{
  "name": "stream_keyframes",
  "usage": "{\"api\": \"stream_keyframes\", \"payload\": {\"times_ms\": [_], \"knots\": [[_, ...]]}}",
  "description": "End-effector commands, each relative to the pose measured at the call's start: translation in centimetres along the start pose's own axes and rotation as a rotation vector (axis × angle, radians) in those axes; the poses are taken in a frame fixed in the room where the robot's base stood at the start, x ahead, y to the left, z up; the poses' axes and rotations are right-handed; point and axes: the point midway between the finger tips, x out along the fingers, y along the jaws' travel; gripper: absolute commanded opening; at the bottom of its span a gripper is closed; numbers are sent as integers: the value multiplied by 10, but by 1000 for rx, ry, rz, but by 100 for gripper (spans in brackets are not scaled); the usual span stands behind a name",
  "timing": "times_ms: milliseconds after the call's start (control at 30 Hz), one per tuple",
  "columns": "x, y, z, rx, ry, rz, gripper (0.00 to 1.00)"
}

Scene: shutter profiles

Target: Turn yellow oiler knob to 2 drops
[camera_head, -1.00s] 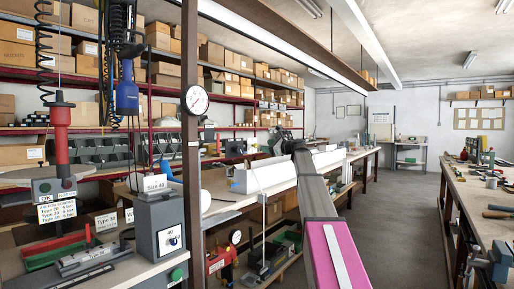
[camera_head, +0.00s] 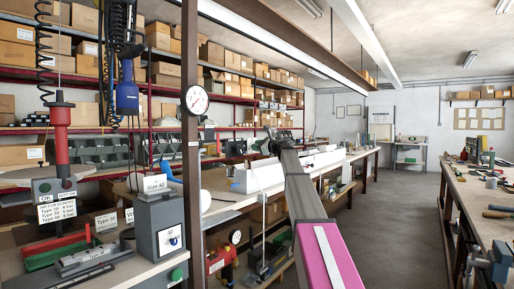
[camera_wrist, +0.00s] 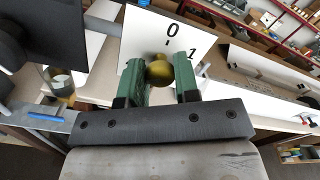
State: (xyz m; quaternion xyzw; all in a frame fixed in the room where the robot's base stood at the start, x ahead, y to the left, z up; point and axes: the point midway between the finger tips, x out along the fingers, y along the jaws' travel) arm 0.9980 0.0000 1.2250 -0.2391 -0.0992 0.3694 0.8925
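The yellow oiler knob (camera_wrist: 159,70) shows in the wrist view in front of a white scale plate (camera_wrist: 150,32). The plate bears a 0 with a tick above the knob and a 1 to the right; a 2 is not visible. My gripper (camera_wrist: 161,80) has two green fingers, one on each side of the knob. A narrow gap shows between the knob and the right finger; the left finger is very close to it. In the head view my arm reaches away toward the bench, and I cannot make out the knob there.
A dark block (camera_wrist: 40,40) stands close on the left in the wrist view, with a clear cup (camera_wrist: 58,80) below it. A long white box (camera_wrist: 255,75) lies to the right. In the head view a brown post (camera_head: 191,150) stands left of my arm.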

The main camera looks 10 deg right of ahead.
Motion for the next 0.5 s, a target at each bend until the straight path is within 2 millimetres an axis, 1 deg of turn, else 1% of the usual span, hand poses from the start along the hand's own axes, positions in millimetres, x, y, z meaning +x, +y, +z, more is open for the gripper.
{"api": "stream_keyframes", "payload": {"times_ms": [267,500], "knots": [[0,0,0,-36,0,1,6],[0,1,0,-169,0,1,6]]}}
